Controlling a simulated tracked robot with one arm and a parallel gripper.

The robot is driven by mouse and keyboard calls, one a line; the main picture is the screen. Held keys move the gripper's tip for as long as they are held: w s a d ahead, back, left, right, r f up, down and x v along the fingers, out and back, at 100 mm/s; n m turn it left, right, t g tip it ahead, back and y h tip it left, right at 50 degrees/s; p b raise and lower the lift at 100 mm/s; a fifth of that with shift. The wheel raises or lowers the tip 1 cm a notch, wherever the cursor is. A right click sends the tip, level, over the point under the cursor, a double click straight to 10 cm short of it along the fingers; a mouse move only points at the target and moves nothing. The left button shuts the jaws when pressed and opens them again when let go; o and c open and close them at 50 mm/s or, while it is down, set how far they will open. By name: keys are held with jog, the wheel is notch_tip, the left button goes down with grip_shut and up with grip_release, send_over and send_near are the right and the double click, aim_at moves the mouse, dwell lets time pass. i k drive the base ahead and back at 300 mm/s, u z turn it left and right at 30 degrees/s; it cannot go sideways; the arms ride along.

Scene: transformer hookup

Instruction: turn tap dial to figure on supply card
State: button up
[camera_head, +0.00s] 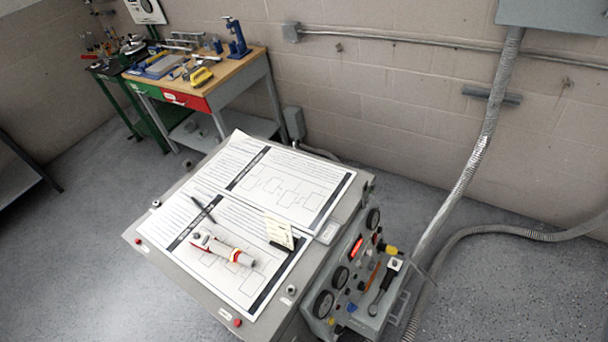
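A grey cabinet (158,223) stands at the centre with paper sheets on its top. A small cream card (279,233) stands near the right edge of the sheets by a black holder; it may be the supply card, and its writing is too small to read. The cabinet's control panel (349,292) faces right. It carries round black dials or gauges, among them an upper one (373,219), a middle one (340,277) and a lower one (323,304). I cannot tell which is the tap dial, or its setting. My gripper is not in view.
A red and white tool (222,249) and a dark pen (203,208) lie on the sheets. A black-handled lever (384,284) juts from the panel, near a flexible conduit (470,165). A workbench (231,75) stands behind. Open floor lies at left and right.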

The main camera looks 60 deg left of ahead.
aim_at(372, 266)
jog(key=u, duration=0.85)
jog(key=k, duration=0.5)
jog(key=u, duration=0.15)
jog(key=i, duration=0.5)
jog(key=z, duration=0.1)
